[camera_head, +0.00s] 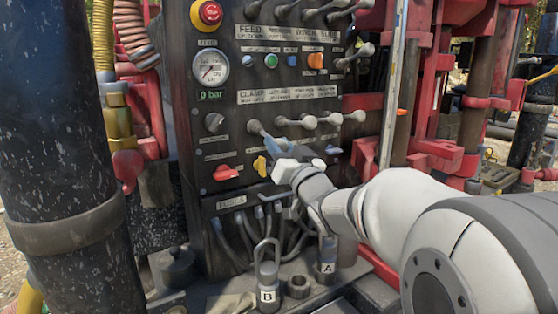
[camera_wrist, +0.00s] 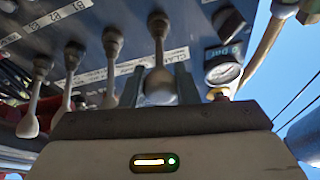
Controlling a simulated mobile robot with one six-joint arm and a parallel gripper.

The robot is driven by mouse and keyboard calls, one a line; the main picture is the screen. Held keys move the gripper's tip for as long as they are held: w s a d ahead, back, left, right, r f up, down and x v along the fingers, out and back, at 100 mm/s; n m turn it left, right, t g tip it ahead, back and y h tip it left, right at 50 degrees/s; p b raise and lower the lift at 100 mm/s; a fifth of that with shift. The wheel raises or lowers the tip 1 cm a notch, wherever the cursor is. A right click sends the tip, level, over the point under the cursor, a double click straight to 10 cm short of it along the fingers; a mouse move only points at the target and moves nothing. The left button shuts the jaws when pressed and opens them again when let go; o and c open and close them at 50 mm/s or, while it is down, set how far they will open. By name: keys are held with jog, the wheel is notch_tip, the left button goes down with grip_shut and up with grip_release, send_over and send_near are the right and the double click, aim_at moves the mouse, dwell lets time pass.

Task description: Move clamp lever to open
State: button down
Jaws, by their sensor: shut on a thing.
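The clamp lever (camera_head: 254,127) is the leftmost of the lower row of levers on the dark control panel, under the label starting with CLAMP. My gripper (camera_head: 268,140) reaches it from the right and below. In the wrist view the pale lever knob (camera_wrist: 159,88) sits between the two fingers of my gripper (camera_wrist: 158,78), which are shut on it. The dark gripper body hides what lies below the knob. In the head view the fingers partly cover the lever's lower side.
Neighbouring levers (camera_head: 309,122) stand close to the right in the same row. A red emergency button (camera_head: 210,12) and a gauge (camera_head: 210,68) with a 0 bar display are at upper left. A red knob (camera_head: 225,173) and yellow knob (camera_head: 259,166) sit below. Hoses run beneath the panel.

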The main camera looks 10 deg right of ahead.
jog(key=f+b, duration=0.1)
jog(key=b, duration=0.2)
jog(key=shift+f+t, duration=0.25)
jog(key=shift+t, duration=0.15)
jog(key=shift+w+b, duration=0.1)
jog(key=shift+b, duration=0.55)
jog(key=c, duration=1.1)
grip_release()
jog(key=v, duration=0.7)
jog(key=shift+s+f+b, duration=0.25)
jog(key=shift+s+b, duration=0.05)
